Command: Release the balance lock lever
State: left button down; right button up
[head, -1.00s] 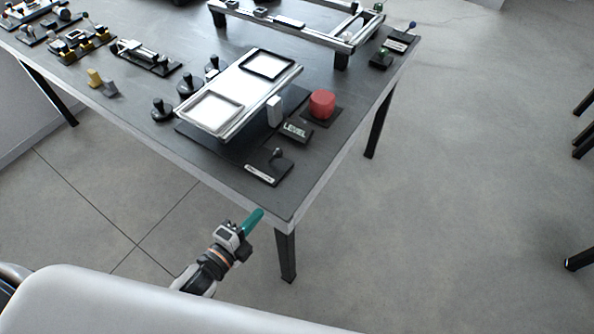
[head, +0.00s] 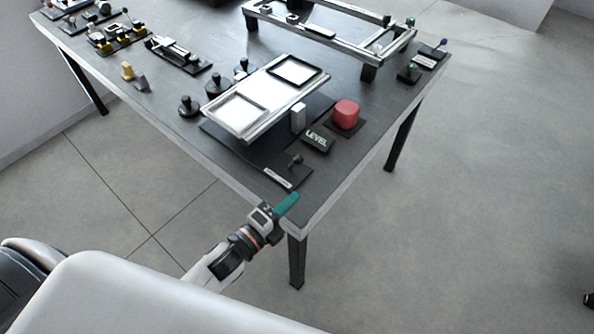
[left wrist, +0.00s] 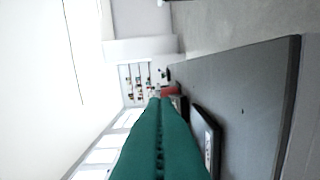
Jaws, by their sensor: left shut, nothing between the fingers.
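The balance (head: 249,118) stands near the table's front corner, with two pale square pans on a silver beam. In front of it is a small dark plate with a white label strip and a short dark knob, which looks like the lock lever (head: 296,161). My left gripper (head: 290,200) has green fingers, shut and empty, just short of the lever plate near the table's front edge. It is apart from the lever. In the left wrist view the green fingers (left wrist: 160,140) point along the tabletop, the labelled plate (left wrist: 206,140) beside them. My right gripper is not in view.
A block marked LEVEL (head: 317,138) and a red block (head: 346,113) stand right of the balance. Dark weights (head: 188,106) stand to its left. A silver frame (head: 330,36) is at the back. The table corner (head: 303,225) has bare surface.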

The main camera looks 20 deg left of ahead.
aim_at(295, 162)
pick_arm(q)
jog(key=x, duration=0.6)
jog(key=shift+r+p, duration=0.15)
jog(key=shift+p, duration=0.25)
jog(key=shift+w+a+p, duration=0.25)
jog(key=shift+w+a, duration=0.35)
jog(key=shift+a, duration=0.2)
jog(key=shift+w+a+p, duration=0.2)
jog(key=shift+w+a, duration=0.4)
jog(key=shift+a, duration=0.15)
jog(key=shift+a+r+n, duration=0.2)
jog(key=shift+n, duration=0.1)
